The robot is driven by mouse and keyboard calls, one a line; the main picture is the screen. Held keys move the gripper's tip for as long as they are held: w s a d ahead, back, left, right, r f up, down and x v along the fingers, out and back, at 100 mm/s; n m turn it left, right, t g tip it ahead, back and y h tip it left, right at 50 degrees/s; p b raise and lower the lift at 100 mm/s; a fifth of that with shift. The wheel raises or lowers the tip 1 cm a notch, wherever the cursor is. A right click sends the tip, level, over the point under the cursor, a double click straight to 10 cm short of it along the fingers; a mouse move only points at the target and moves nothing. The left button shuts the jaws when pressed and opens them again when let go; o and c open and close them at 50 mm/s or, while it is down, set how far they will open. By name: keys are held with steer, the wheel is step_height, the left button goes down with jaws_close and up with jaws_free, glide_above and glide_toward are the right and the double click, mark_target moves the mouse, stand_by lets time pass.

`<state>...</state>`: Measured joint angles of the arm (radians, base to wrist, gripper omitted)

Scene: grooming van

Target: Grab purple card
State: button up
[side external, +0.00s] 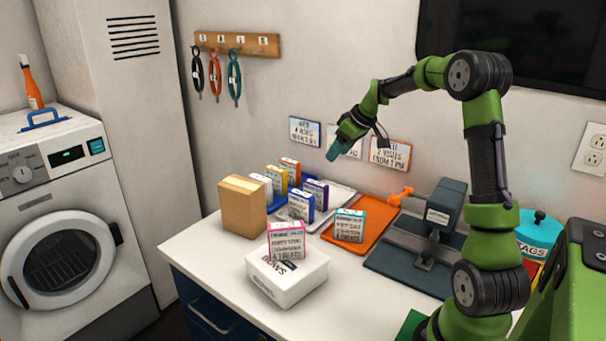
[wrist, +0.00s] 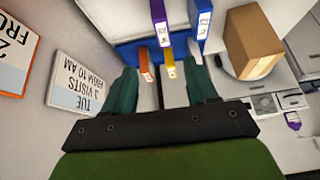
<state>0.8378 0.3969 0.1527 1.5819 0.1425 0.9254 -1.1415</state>
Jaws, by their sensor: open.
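In the wrist view the purple card (wrist: 162,22) shows near the top edge, beyond my fingertips and cut off by the frame. My gripper (side external: 335,152) hangs in the air near the wall, above and to the right of the cards. In the wrist view my gripper (wrist: 161,82) has its teal fingers apart with nothing held between them.
The orange card (side external: 290,172) and yellow card (side external: 276,180) stand behind. A cardboard box (side external: 242,206) is left of the tray. A pink card (side external: 287,240) rests on a white box (side external: 289,279).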

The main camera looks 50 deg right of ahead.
mark_target(316, 183)
steer(key=x, duration=1.1)
steer(key=shift+a+f, duration=0.1)
steer(key=shift+f, duration=0.05)
steer(key=shift+a+x, duration=0.2)
steer(key=shift+x, duration=2.6)
steer(key=c, duration=1.1)
